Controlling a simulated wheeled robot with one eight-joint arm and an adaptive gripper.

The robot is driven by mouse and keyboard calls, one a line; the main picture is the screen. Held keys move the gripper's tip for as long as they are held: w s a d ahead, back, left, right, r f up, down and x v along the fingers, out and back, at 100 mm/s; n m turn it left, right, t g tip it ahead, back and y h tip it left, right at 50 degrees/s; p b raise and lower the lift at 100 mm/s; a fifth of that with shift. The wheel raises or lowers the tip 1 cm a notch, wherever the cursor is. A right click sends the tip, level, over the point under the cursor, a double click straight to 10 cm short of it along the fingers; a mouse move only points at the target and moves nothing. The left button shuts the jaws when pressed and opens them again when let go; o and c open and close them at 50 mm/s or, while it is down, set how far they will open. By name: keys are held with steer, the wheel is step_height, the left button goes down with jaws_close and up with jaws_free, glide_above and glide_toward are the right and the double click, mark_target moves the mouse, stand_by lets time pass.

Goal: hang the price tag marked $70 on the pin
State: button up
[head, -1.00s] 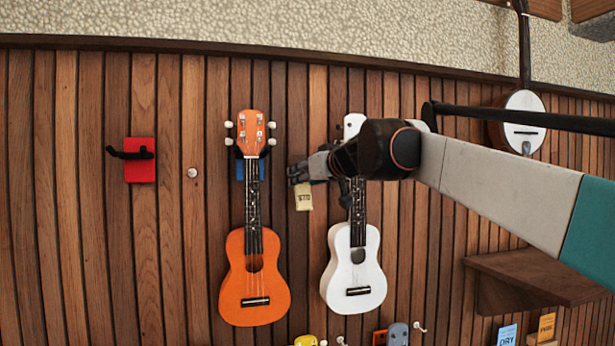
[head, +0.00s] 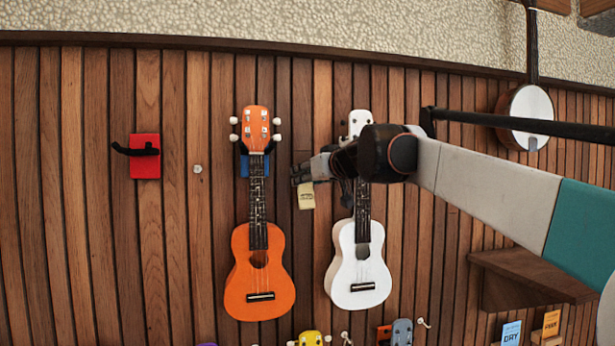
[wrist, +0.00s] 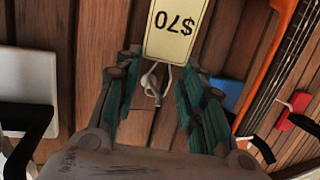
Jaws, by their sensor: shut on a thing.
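A cream price tag marked $70 (wrist: 176,26) hangs at my gripper (wrist: 162,62); the print is upside down in the wrist view. My gripper (head: 297,174) is shut on the tag (head: 306,196), between the orange and white ukuleles and in front of the slatted wall. A pale loop (wrist: 150,82) shows between the fingers below the tag; I cannot tell whether it is the tag's string or something on the wall. A small round whitish pin (head: 197,169) sticks out of the wall between the red hanger and the orange ukulele, left of my gripper and apart from the tag.
The orange ukulele (head: 259,272) and white ukulele (head: 361,261) hang on either side of my gripper. A red hanger (head: 146,168) with a black hook is at left. A wooden shelf (head: 531,276) juts out at right. The wall left of the orange ukulele is mostly clear.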

steer(key=o, duration=0.8)
steer(key=v, duration=1.2)
steer(key=s+d+f+m+g+h+b, duration=0.2)
steer(key=s+d+f+b, duration=0.3)
steer(key=f, duration=2)
steer(key=s+d+f+m+g+h+b, duration=0.2)
steer(key=s+d+f+b, duration=0.4)
steer(key=s+f+b, duration=0.9)
steer(key=s+d+f+m+g+h+b, duration=0.2)
steer(key=s+f+b, duration=0.8)
steer(key=f, duration=2.4)
steer(key=shift+s+d+f+h+b, duration=0.15)
steer(key=shift+s+d+h, duration=0.2)
steer(key=shift+s+d, duration=0.4)
steer(key=shift+s+d+f+h+b, duration=0.1)
steer(key=shift+s+d+h, duration=0.2)
steer(key=shift+s+d, duration=0.5)
steer(key=shift+s+d+f+h+b, duration=0.15)
steer(key=shift+s+d+h, duration=0.25)
steer(key=shift+s, duration=0.65)
